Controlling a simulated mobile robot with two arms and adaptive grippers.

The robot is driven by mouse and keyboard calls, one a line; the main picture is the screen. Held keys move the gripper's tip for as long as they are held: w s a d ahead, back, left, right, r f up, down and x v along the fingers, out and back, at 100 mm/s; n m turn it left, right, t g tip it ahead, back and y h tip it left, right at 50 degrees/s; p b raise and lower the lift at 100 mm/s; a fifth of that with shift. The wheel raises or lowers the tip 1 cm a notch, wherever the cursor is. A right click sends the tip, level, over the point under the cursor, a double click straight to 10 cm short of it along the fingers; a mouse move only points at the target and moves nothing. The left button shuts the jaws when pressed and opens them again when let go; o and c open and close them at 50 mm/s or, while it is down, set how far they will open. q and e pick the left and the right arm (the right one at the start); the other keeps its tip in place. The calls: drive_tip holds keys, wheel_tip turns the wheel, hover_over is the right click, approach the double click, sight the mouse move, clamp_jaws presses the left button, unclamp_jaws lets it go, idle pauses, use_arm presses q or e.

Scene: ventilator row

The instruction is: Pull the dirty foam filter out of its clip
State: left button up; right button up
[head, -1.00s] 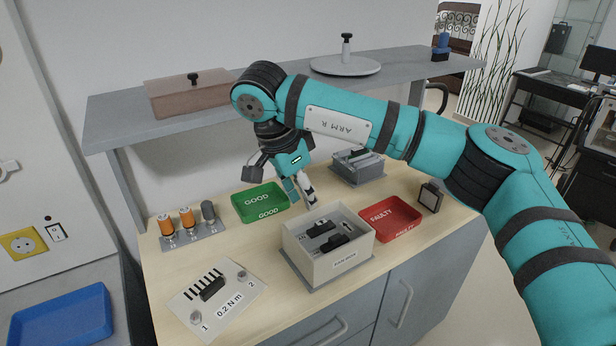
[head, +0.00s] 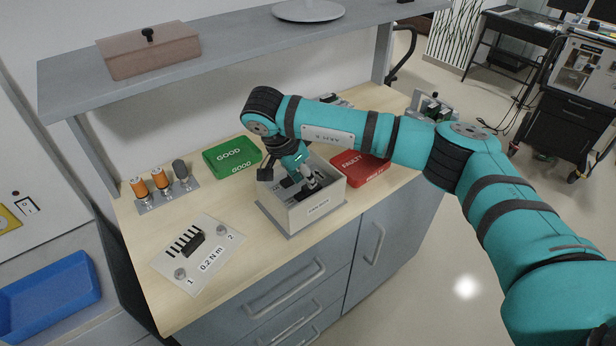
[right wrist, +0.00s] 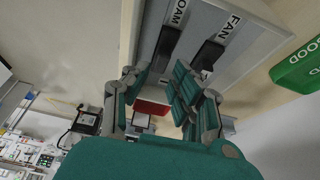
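An open-topped white box (head: 318,210) stands on the bench in the head view, with dark parts inside. In the right wrist view its interior (right wrist: 255,58) shows a dark strip (right wrist: 165,48) beside a FOAM label and another dark strip (right wrist: 207,55) beside a FAN label. I cannot tell the dirty foam from its clip at this size. My right gripper (head: 309,182) points down over the box and covers part of the inside. In the right wrist view its fingers (right wrist: 158,82) are apart, with nothing seen between them. My left gripper is not in view.
A green GOOD tray (head: 233,156) is behind and left of the box, a red FAULTY tray (head: 372,176) right of it. A torque plate (head: 198,252) and orange-topped parts (head: 160,181) lie left. A shelf (head: 225,58) overhangs the back.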

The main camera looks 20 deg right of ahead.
drive_tip(key=shift+x, duration=1.4)
clamp_jaws()
drive_tip(key=shift+c, duration=1.4)
unclamp_jaws()
clamp_jaws()
drive_tip(key=shift+r+p, duration=0.25)
drive_tip(key=shift+p, duration=0.05)
drive_tip(key=shift+r+p, duration=1.85)
drive_tip(key=shift+r, duration=2)
